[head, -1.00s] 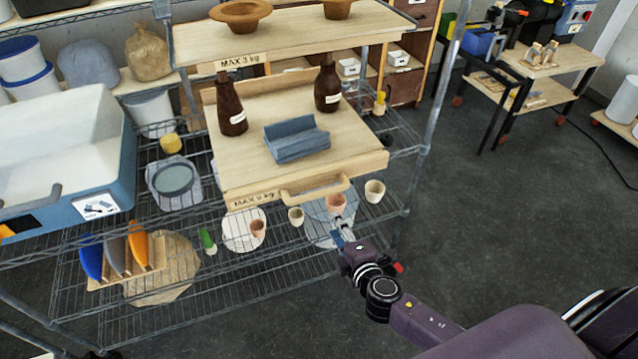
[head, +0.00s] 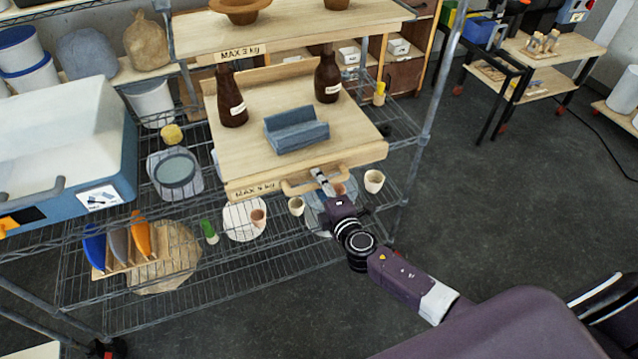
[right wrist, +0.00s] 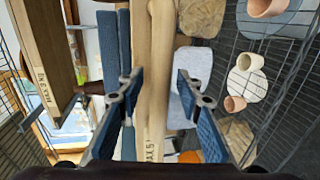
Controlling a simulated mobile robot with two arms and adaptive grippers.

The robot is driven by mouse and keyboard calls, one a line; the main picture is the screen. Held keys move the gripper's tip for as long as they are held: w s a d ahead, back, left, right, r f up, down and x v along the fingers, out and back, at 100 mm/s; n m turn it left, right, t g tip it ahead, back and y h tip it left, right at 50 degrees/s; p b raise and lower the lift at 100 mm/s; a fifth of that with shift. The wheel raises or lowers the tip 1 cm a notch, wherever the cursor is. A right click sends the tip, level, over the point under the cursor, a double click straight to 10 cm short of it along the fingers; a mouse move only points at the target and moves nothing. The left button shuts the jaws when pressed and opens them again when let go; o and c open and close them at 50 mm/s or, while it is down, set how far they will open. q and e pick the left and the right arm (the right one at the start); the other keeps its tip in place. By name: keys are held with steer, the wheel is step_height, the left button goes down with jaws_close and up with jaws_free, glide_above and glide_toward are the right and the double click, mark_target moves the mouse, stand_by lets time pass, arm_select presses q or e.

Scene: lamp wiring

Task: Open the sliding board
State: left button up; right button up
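The sliding board (head: 245,165) is a light wooden shelf board with a low back wall, a front lip and a wooden bar handle (head: 297,187). My right gripper (head: 318,173) is at the handle's middle in the head view, reaching from below right. In the right wrist view my right gripper (right wrist: 155,88) is open, its two fingers spread on either side of the board's wooden front and handle (right wrist: 161,70). Whether a finger touches the handle cannot be told. My left gripper is out of view.
Two brown bottles (head: 232,100) (head: 327,80) and a blue-grey angled block (head: 296,132) stand on the board. A fixed wooden shelf (head: 290,35) is above it. Small pots (head: 374,181) and plates (head: 244,219) sit on the wire shelf below.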

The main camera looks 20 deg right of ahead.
jaws_close()
stand_by(0.5)
